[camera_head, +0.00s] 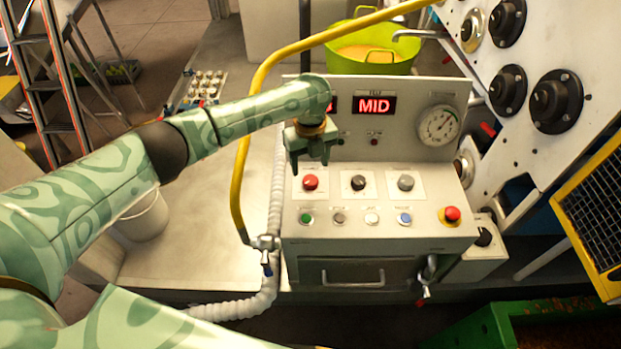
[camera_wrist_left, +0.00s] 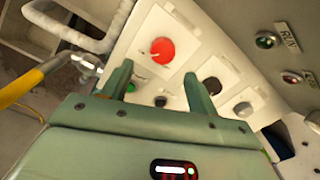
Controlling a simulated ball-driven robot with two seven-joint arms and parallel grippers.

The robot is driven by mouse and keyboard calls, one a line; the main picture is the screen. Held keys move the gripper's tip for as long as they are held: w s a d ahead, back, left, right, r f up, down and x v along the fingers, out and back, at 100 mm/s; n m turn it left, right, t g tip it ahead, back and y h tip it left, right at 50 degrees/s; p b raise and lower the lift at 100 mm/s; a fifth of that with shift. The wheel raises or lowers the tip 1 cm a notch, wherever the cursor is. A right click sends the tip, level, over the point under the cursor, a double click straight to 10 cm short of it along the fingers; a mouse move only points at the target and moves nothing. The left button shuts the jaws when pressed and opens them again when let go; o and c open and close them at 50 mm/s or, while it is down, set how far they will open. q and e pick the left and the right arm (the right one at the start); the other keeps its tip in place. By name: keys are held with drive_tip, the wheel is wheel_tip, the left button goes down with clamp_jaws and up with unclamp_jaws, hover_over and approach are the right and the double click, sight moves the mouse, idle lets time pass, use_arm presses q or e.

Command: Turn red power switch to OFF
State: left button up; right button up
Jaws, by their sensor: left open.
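The red power switch (camera_head: 310,182) is a round red knob on a pale plate at the left of the upper row on the grey control panel (camera_head: 300,236). It also shows in the left wrist view (camera_wrist_left: 162,50), just beyond the fingers, with a pale mark on its left side. My left gripper (camera_head: 311,158) is above and behind the switch in the head view, pointing down. In the left wrist view its two fingers (camera_wrist_left: 158,82) are spread apart with nothing between them, and the knob looks clear of them. The switch's lettering is too small to read.
A black knob (camera_head: 358,183) and a grey knob (camera_head: 405,182) sit right of the switch. Below are several small buttons and a red mushroom button (camera_head: 452,214). A yellow hose (camera_head: 243,165) runs left of the panel. A display (camera_head: 374,105) reads MID, beside a gauge (camera_head: 438,126).

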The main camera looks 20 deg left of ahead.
sight(311, 179)
use_arm(q)
drive_tip(key=f, duration=0.2)
drive_tip(key=w+f+b, duration=0.1)
drive_tip(key=f, duration=0.2)
drive_tip(key=shift+f, duration=0.25)
drive_tip(key=shift+s+f, duration=0.2)
drive_tip(key=shift+f, duration=0.2)
drive_tip(key=shift+w, duration=0.1)
drive_tip(key=c, duration=0.9)
drive_tip(key=shift+c, duration=0.4)
use_arm(e)
drive_tip(key=w, duration=0.1)
drive_tip(key=w+f, duration=0.1)
drive_tip(key=w, duration=0.1)
drive_tip(key=shift+w+f, duration=0.1)
